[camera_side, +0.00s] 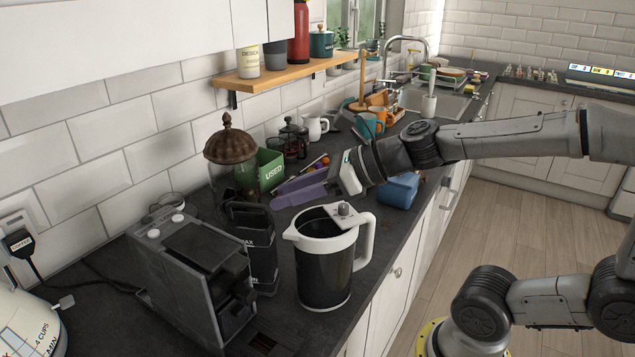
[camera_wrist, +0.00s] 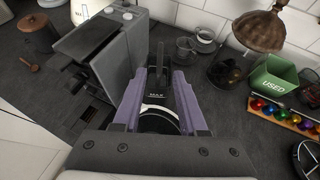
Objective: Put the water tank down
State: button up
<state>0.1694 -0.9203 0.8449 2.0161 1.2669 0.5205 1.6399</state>
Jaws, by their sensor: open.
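The water tank (camera_side: 262,250) is a dark, tall container marked MAX. It stands upright on the slate worktop, between the grey coffee machine (camera_side: 190,262) and the black kettle with white trim (camera_side: 325,265). My gripper (camera_side: 276,200) comes in from the right above the kettle, with its purple fingers near the tank's upper part. In the wrist view, the tank (camera_wrist: 158,92) shows between the two spread fingers of my gripper (camera_wrist: 164,74). The fingers are open; I cannot tell whether either one touches the tank. The tank's lower part is partly hidden in the wrist view.
A green USED bin (camera_side: 270,168), a brown-domed jar (camera_side: 230,150) and a rack of coloured capsules (camera_wrist: 283,116) stand behind. A blue container (camera_side: 398,190) lies beyond the kettle. The worktop's front edge (camera_side: 362,312) is close to the kettle.

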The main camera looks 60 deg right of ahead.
jog(key=v, duration=0.5)
jog(key=shift+s, duration=0.25)
jog(key=s+f+n+g, duration=0.1)
jog(key=n, duration=0.2)
jog(key=s+a+n, duration=0.1)
jog(key=n, duration=0.2)
jog(key=s+a+f+n+g, duration=0.1)
jog(key=s+n, duration=0.1)
jog(key=n, duration=0.1)
jog(key=shift+f+g, duration=0.3)
jog(key=shift+f, duration=0.05)
jog(key=s+d+f+n+g+h, duration=0.1)
jog(key=s+n, duration=0.3)
jog(key=n, duration=0.7)
jog(key=s+d+f+n+g+h, duration=0.2)
jog(key=s+d+f+n+h, duration=0.1)
jog(key=n, duration=0.8)
jog(key=shift+s+d+f+n+h, duration=0.3)
jog(key=shift+s+d+h, duration=0.15)
jog(key=shift+d, duration=0.2)
